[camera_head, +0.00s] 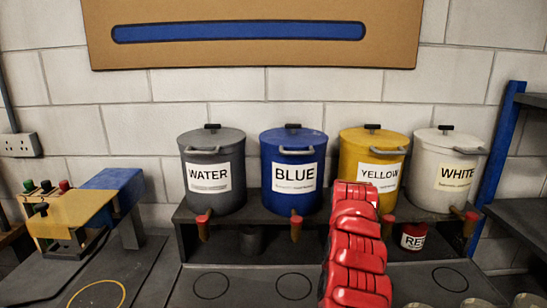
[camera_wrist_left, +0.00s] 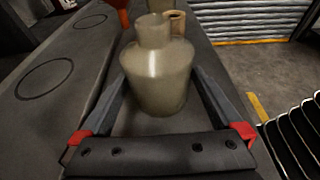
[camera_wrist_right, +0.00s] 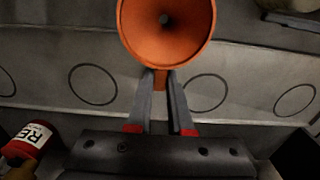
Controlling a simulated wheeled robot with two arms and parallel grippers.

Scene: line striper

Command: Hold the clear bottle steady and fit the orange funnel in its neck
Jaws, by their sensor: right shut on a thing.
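The clear bottle (camera_wrist_left: 158,75), beige and see-through with a short neck and a side loop handle, stands upright on the grey bench in the left wrist view. My left gripper (camera_wrist_left: 160,80) is open, with one finger on each side of the bottle's body; I cannot tell whether they touch it. The orange funnel (camera_wrist_right: 165,30) is in the right wrist view, its wide mouth facing the camera. My right gripper (camera_wrist_right: 162,78) is shut on the funnel's tab below the rim. The funnel's spout is hidden there. An orange-red part shows behind the bottle in the left wrist view.
Water (camera_head: 212,170), blue (camera_head: 293,200), yellow (camera_head: 372,148) and white (camera_head: 448,200) drums with taps stand on a rack. A red-labelled can (camera_head: 413,236) sits underneath. Ringed bench spots (camera_head: 211,286) are empty.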

